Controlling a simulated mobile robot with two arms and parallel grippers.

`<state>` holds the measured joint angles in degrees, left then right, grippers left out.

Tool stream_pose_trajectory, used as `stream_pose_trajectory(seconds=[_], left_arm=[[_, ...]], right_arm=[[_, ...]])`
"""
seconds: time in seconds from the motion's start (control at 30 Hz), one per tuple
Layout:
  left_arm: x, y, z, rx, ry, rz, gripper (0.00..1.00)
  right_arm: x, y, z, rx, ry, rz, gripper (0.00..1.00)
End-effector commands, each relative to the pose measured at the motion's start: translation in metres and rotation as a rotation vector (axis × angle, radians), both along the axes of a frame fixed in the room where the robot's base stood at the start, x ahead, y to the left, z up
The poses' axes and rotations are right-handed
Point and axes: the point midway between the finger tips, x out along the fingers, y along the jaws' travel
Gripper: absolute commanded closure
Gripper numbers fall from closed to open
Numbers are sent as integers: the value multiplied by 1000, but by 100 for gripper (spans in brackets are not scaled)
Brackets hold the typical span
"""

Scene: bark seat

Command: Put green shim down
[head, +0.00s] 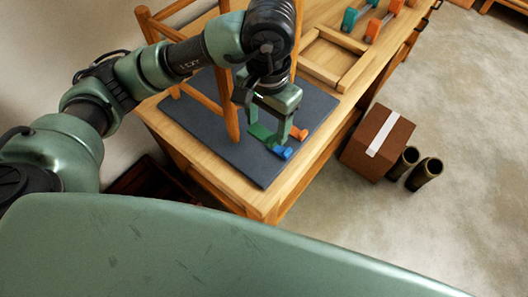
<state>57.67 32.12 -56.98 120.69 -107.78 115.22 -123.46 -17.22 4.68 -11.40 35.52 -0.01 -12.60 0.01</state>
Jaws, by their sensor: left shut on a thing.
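My left gripper (269,124) points down over the dark mat (225,145) on the wooden bench. It is shut on the green shim (261,133), which is low over the mat; I cannot tell whether it touches the mat. A blue shim (281,152) lies just in front of it on the mat, and an orange shim (299,133) lies to the right. The fingers hide part of the green shim. My right gripper is not in view.
A wooden seat frame (230,105) stands on the mat close to the left of the gripper. A wooden tray (325,65) and orange and teal clamps (360,24) are farther back. A brown box (378,142) and two dark tubes (424,174) stand on the floor. The mat's front is clear.

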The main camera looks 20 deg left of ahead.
Motion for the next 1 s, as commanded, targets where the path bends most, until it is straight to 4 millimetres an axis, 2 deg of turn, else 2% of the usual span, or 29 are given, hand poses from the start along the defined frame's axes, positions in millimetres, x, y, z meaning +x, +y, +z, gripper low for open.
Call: stream_pose_trajectory(seconds=[0.03,0.2,0.4,0.57,0.8,1.0], left_arm=[[-2,0,-14,-1,10,2,70],[-2,1,-58,3,8,4,70],[-1,0,-97,0,3,4,70],[0,0,-110,-1,1,3,70],[-1,0,-142,1,2,3,70],[0,0,-146,0,-3,2,70]], right_arm=[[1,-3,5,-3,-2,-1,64],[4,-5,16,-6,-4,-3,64],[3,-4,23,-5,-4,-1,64],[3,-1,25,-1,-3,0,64],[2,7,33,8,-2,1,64],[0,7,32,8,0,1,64]])
